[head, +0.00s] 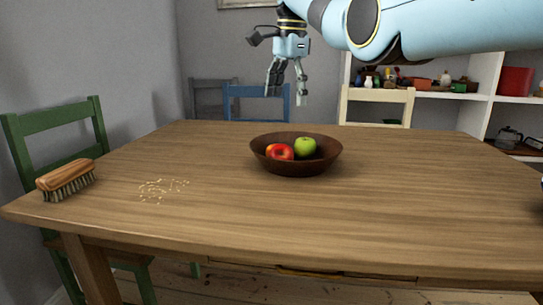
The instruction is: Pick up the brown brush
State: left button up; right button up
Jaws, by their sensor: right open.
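The brown brush (66,178) has a wooden back and dark bristles. It lies bristles down at the left end of the wooden table (400,215), close to the edge. My right gripper (287,93) hangs at the top middle of the head view, pointing down with its fingers apart and nothing between them. It is above the table's far side, well to the right of the brush and apart from it. My left gripper is not in view.
A brown bowl (318,168) with apples stands mid-table. Crumbs (163,189) lie right of the brush. A green chair (60,150) stands at the left; blue (258,100) and cream (375,98) chairs stand behind. Shelves (480,105) are at the right. The table's right half looks mostly clear.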

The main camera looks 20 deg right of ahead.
aim_at(55, 185)
jog(key=k+j, duration=0.3)
jog(key=k, duration=0.15)
jog(key=k+j, duration=0.3)
jog(key=k, duration=0.15)
